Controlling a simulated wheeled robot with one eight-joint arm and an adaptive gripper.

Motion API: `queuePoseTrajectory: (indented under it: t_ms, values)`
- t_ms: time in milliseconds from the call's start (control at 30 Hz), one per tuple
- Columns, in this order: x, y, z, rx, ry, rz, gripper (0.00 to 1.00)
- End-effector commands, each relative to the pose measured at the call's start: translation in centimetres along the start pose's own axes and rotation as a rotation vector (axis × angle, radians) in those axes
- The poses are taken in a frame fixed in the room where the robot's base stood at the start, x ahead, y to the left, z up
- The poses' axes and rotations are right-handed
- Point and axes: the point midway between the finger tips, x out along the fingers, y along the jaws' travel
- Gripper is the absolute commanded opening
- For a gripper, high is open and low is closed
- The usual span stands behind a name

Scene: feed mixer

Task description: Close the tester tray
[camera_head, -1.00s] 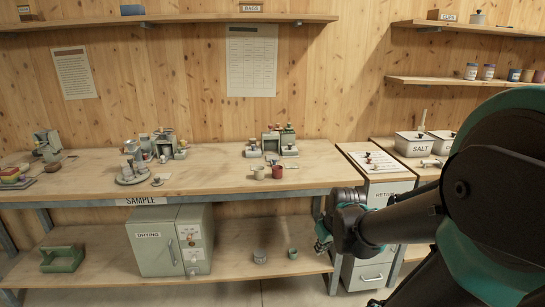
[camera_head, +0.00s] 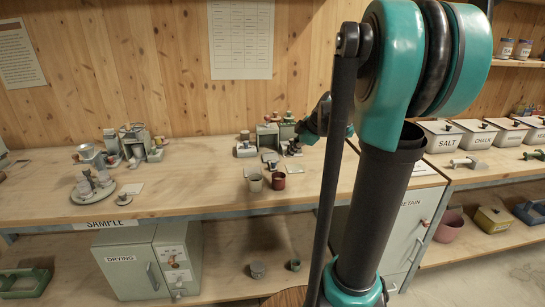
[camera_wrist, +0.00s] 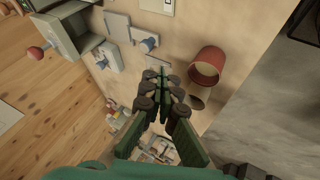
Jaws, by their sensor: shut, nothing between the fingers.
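The tester, a grey-green boxy unit (camera_head: 267,136), stands at the back of the bench beside my gripper. In the wrist view its grey housing (camera_wrist: 62,38) with a dark opening and a red knob is at upper left. Flat grey plates with short round knobs (camera_wrist: 146,42) lie in front of the housing; I cannot tell for sure which one is the tray. My gripper (camera_wrist: 162,78) is shut and empty, its fingertips close to these plates and apart from them as far as I can tell. In the head view my gripper (camera_head: 292,148) is small and partly blends with the tester parts.
The red cup is right of my fingers in the wrist view (camera_wrist: 207,66). More apparatus (camera_head: 95,165) stands left. The bench (camera_head: 190,183) between is clear.

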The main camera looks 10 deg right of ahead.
Motion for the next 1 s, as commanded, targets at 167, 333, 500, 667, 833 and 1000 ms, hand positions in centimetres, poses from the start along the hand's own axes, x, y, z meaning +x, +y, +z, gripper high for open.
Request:
queuePoseTrajectory:
  t_ms: [167, 333, 500, 667, 833, 1000]
  values:
    - [0.9, 0.3, 0.0, -0.017, 0.004, 0.001, 0.0]
    - [3.6, 0.3, -0.1, -0.017, 0.005, 0.0, 0.0]
    - [6.5, 0.3, -0.1, -0.016, 0.004, 0.001, 0.0]
    - [8.6, 0.3, -0.1, -0.015, 0.004, 0.001, 0.0]
    - [9.7, 0.3, -0.1, -0.014, 0.004, 0.001, 0.0]
    - [10.0, 0.2, -0.1, -0.013, 0.003, 0.001, 0.0]
